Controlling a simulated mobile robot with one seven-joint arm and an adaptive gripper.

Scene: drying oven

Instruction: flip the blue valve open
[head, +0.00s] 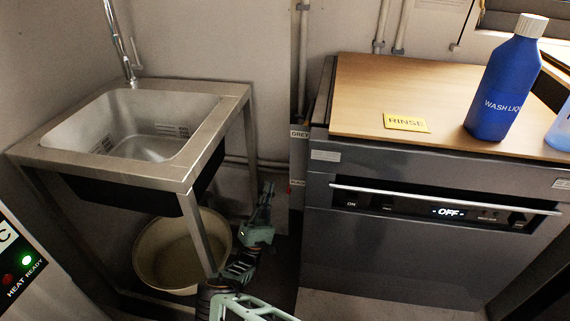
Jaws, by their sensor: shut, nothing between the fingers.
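I cannot make out the blue valve in the head view. My green and black arm reaches up from the bottom into the gap between the sink stand and the grey appliance. My gripper (267,192) is at the far end of it, low in the gap near the back wall, small and dark. It is shut, with nothing seen in it. Beside it, a pipe (301,70) runs down the wall into the gap, with a label reading GREY (299,133). The lower part of the gap is dark and partly hidden by my arm and the appliance.
The steel sink (150,128) stands left on metal legs, with a round basin (165,250) beneath. The grey appliance (390,250) shows OFF. On its wooden top (400,85) are a yellow RINSE card (407,123) and a blue bottle (503,85). The gap is narrow.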

